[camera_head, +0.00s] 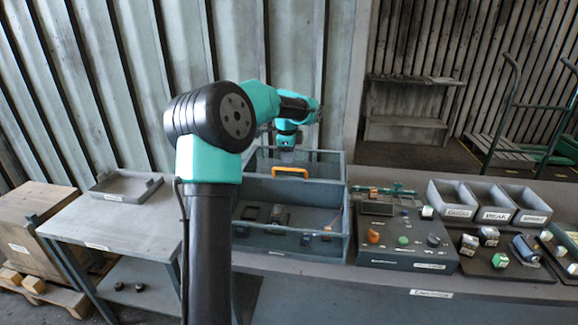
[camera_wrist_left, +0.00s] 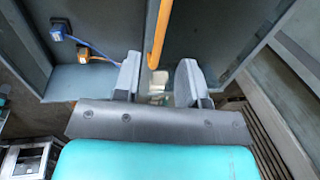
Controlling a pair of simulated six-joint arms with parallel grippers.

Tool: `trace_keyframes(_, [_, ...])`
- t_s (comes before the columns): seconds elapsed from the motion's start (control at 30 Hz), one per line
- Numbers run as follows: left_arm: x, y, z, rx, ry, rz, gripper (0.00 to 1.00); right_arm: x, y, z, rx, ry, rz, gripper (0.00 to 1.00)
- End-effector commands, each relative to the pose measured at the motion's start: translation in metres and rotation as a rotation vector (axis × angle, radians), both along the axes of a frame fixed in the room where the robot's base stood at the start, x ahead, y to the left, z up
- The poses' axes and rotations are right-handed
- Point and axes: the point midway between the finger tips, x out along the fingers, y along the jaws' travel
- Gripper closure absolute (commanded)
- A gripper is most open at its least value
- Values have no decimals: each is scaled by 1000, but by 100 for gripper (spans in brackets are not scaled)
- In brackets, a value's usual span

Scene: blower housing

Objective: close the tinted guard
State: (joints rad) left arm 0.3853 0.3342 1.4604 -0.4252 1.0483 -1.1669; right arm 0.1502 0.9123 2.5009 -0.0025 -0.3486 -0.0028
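The blower housing (camera_head: 290,247) is a grey-blue open-topped box in the middle of the head view, with parts visible on its floor. The tinted guard (camera_head: 325,168) appears as a see-through framed panel at the back of the housing; the inside in front of it is uncovered. An orange handle (camera_head: 290,170) is at the guard. My left gripper (camera_head: 287,155) is above and behind the handle, pointing down. In the left wrist view its two fingers (camera_wrist_left: 158,80) are apart, with the orange handle (camera_wrist_left: 161,35) running down between them; contact cannot be told. My right gripper is not in view.
A control box (camera_head: 400,240) with knobs stands right of the housing. Grey labelled bins (camera_head: 490,203) and a mat with small parts (camera_head: 500,255) lie further right. A side table (camera_head: 120,220) with a shallow tray (camera_head: 125,187) is at left. Blue and orange plugs (camera_wrist_left: 83,55) sit inside the housing.

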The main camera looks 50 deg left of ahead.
Motion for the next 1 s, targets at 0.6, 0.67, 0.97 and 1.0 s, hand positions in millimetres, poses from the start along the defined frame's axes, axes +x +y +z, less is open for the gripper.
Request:
trace_keyframes(0.6, [9, 7, -54, 1, -1, 0, 62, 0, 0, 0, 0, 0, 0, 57])
trace_keyframes(0.67, [9, 6, -54, 1, -1, 0, 62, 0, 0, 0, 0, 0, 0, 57])
trace_keyframes(0.97, [9, 6, -53, 0, 0, 0, 85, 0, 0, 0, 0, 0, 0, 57])
trace_keyframes(1.0, [9, 6, -53, 0, 0, 0, 89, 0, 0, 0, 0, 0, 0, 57])
